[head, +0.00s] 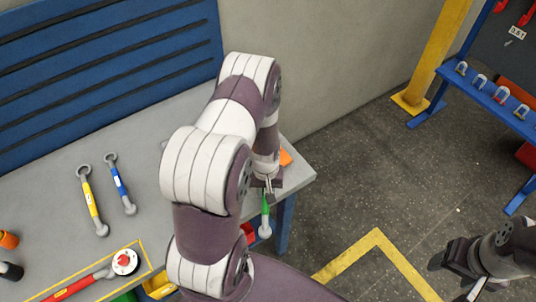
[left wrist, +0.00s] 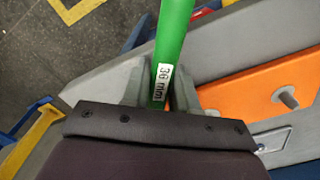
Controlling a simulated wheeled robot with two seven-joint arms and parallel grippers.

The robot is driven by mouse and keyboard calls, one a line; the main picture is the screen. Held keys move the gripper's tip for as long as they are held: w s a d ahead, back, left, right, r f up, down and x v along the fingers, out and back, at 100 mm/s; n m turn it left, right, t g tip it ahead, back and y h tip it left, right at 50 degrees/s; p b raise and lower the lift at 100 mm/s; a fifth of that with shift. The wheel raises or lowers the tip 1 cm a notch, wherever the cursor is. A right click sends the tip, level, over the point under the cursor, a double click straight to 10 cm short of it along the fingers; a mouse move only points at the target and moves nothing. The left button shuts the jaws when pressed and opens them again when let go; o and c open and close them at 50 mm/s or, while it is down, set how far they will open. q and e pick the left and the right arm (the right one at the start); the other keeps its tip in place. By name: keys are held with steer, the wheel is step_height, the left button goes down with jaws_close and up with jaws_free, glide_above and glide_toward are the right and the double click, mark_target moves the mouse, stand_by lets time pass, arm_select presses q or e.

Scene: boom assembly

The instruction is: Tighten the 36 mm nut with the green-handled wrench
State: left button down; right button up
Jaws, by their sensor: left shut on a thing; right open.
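My left gripper (head: 267,184) is shut on the green-handled wrench (head: 265,208) near the right end of the workbench. In the left wrist view the green handle (left wrist: 174,45) with its "36 mm" label runs between the fingers (left wrist: 158,98). In the head view, the wrench's grey end hangs low by the bench edge. An orange part (left wrist: 245,93) with a grey stud or nut (left wrist: 287,97) lies beside the gripper; its size cannot be read. The wrench is apart from that stud in view. My right gripper (head: 474,288) is open and empty at the lower right, above the floor.
A yellow wrench (head: 91,203) and a blue wrench (head: 121,186) lie on the grey workbench (head: 140,135). A red-handled tool (head: 75,285) lies in the yellow outline. A blue rack (head: 490,92) with shackles stands at right. Floor between is clear.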

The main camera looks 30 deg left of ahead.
arm_select(q)
steer(key=shift+w+d+n, duration=0.4)
steer(key=shift+d+n, duration=0.1)
steer(key=shift+r, duration=0.1)
step_height(320, 180, up, 6)
steer(key=p, duration=0.5)
steer(key=shift+p, duration=0.4)
steer(key=shift+w+d+f+n+b, duration=0.85)
steer(key=shift+d+f+n, duration=0.05)
steer(key=shift+d+f, duration=0.05)
